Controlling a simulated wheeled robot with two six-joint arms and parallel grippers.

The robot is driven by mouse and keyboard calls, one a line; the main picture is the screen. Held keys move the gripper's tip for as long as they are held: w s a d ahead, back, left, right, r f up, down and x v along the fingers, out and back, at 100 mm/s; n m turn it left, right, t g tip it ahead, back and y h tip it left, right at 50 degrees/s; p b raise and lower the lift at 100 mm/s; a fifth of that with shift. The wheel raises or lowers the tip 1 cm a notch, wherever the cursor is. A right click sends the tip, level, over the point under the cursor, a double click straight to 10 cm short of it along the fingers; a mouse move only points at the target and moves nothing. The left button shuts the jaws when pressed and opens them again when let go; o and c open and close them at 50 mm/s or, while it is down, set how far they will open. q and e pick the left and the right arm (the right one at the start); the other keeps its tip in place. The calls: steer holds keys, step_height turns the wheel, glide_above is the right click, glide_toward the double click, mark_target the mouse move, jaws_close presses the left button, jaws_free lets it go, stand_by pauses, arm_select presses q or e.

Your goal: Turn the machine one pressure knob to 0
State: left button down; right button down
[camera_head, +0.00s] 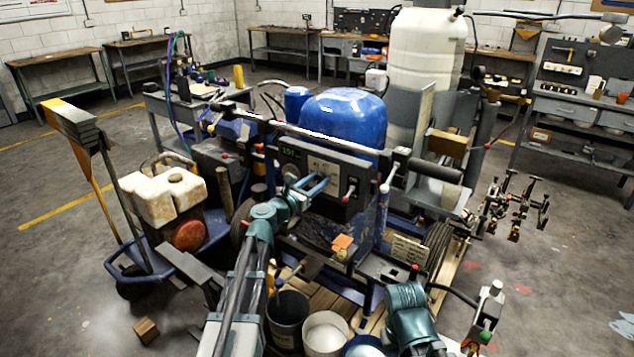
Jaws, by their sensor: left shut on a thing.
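The line striper, machine one (341,118), stands in the middle with a blue tank top and a dark control panel (357,171) facing me. The panel carries a small green-lit display (289,150), a pale label (323,167) and a red-tipped switch (350,189). My left gripper (318,187) is at the panel's front, below the label, shut on what seems to be the pressure knob. The fingers hide the knob, so I cannot read its setting. My right arm shows at the bottom right, but its gripper is not in view.
Buckets (326,333) stand below the machine. A blue-framed cart (137,269) with a cream-topped engine is on the left. A long handlebar (303,134) crosses above the panel. Spray fittings (513,210) stick out at right. Open floor lies at far left.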

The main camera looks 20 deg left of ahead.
arm_select(q)
steer(key=shift+s+n, duration=0.1)
steer(key=shift+n, duration=0.4)
steer(key=shift+c, duration=2.2)
jaws_free()
steer(key=v, duration=1.3)
steer(key=shift+s, duration=0.35)
